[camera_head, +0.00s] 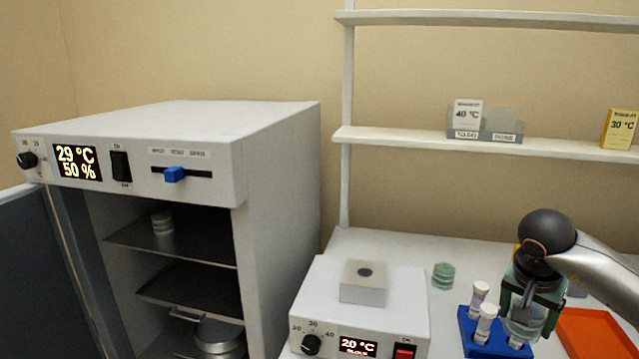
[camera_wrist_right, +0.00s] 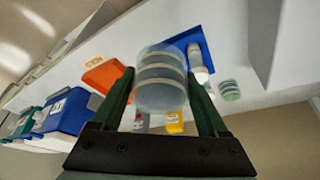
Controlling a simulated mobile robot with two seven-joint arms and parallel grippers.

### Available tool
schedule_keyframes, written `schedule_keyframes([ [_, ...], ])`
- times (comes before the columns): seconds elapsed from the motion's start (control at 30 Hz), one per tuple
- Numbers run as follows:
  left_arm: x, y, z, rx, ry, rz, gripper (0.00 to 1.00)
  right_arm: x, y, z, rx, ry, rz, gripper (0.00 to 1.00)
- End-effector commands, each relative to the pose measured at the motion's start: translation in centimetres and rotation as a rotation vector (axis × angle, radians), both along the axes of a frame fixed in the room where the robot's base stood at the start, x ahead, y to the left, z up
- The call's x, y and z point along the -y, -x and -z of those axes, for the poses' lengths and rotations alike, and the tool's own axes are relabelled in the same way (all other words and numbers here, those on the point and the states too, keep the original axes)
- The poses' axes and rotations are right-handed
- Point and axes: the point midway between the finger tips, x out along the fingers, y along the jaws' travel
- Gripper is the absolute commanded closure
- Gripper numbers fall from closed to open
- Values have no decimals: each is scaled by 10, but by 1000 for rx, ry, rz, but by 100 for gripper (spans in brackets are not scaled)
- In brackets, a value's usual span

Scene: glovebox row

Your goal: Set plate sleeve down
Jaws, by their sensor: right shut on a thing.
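My right gripper (camera_head: 530,290) comes in from the right over the bench, pointing down. It is shut on the plate sleeve (camera_head: 524,322), a clear round stack of dishes. In the right wrist view the sleeve (camera_wrist_right: 160,82) sits between the two green fingers of the gripper (camera_wrist_right: 162,100). In the head view it overlaps the right side of the blue tube rack (camera_head: 470,338); I cannot tell whether its bottom touches anything. My left gripper is not in view.
White-capped tubes (camera_head: 486,322) stand in the rack. A small green dish stack (camera_head: 443,276) stands behind it. An orange tray (camera_head: 597,335) lies at right. A white heater box (camera_head: 375,300) stands left. The incubator (camera_head: 275,190) is open, with another dish stack (camera_head: 162,223) inside.

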Motion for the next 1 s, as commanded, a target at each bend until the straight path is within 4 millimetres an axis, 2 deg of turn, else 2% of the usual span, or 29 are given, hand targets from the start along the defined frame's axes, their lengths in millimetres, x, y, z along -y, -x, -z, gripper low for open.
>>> schedule_keyframes([
  [0.23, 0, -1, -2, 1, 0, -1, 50, -72, 27, 30, -3, -2, -330, 87],
  [0.4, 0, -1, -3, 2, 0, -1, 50, -130, 65, 50, -3, -3, -607, 87],
  [0.5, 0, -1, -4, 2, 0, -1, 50, -156, 88, 57, -2, -3, -736, 87],
  [0.7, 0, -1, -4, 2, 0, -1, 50, -184, 117, 63, 0, -2, -883, 87],
  [1.0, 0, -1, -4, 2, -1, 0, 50, -189, 123, 65, 0, -3, -908, 87],
])
